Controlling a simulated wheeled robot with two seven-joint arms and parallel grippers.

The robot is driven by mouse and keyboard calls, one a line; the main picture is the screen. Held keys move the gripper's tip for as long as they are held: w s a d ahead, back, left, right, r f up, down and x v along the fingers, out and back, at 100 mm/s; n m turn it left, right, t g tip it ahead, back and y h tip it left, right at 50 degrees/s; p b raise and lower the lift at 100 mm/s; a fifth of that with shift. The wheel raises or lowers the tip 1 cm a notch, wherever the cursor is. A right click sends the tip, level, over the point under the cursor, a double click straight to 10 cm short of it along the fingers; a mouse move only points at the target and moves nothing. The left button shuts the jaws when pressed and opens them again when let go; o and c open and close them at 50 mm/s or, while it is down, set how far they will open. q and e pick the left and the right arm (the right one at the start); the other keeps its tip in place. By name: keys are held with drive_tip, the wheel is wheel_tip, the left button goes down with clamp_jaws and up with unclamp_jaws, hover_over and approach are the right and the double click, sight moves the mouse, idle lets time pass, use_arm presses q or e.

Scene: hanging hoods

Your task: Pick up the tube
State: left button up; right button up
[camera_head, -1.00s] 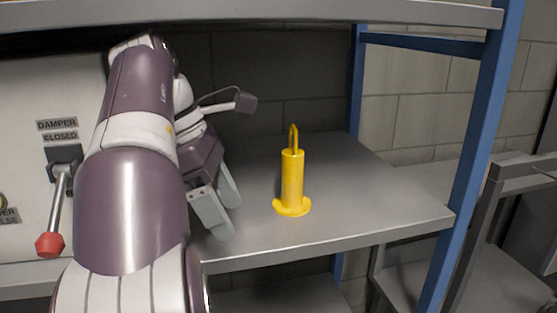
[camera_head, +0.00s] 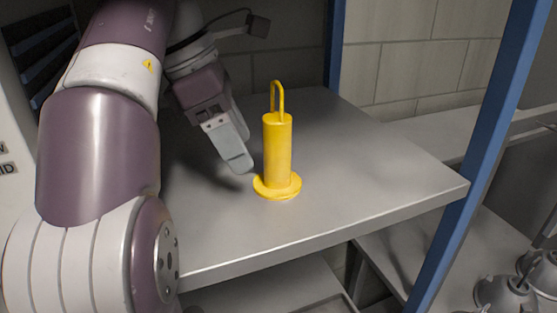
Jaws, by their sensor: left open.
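The yellow tube (camera_head: 278,150) stands upright on the grey metal shelf (camera_head: 350,190). It has a round flanged base and a thin loop handle on top. My left gripper (camera_head: 243,158) is open and empty, just to the left of the tube. Its near finger reaches down close to the tube's base, and the other finger is partly hidden behind it. I cannot tell whether the near finger touches the tube, but it looks apart. My right gripper does not show.
A blue shelf post (camera_head: 478,165) rises at the front right corner, and another (camera_head: 335,45) stands at the back. A brick wall (camera_head: 415,50) is behind. Shelf space right of the tube is clear. Grey hanging-hood-like fittings (camera_head: 505,292) show at lower right.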

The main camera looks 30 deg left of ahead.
sight(269, 141)
use_arm(q)
drive_tip(key=w+d, duration=0.1)
drive_tip(key=d, duration=0.1)
drive_tip(key=w+d+p, duration=0.1)
drive_tip(key=shift+w+f, duration=0.25)
drive_tip(key=shift+w, duration=0.1)
drive_tip(key=shift+s+d+f, duration=0.15)
drive_tip(key=shift+d+f, duration=0.15)
drive_tip(key=shift+d, duration=0.15)
drive_tip(key=shift+a, duration=0.3)
drive_tip(key=c, duration=1.2)
drive_tip(key=shift+d, duration=0.1)
drive_tip(key=shift+r, duration=0.1)
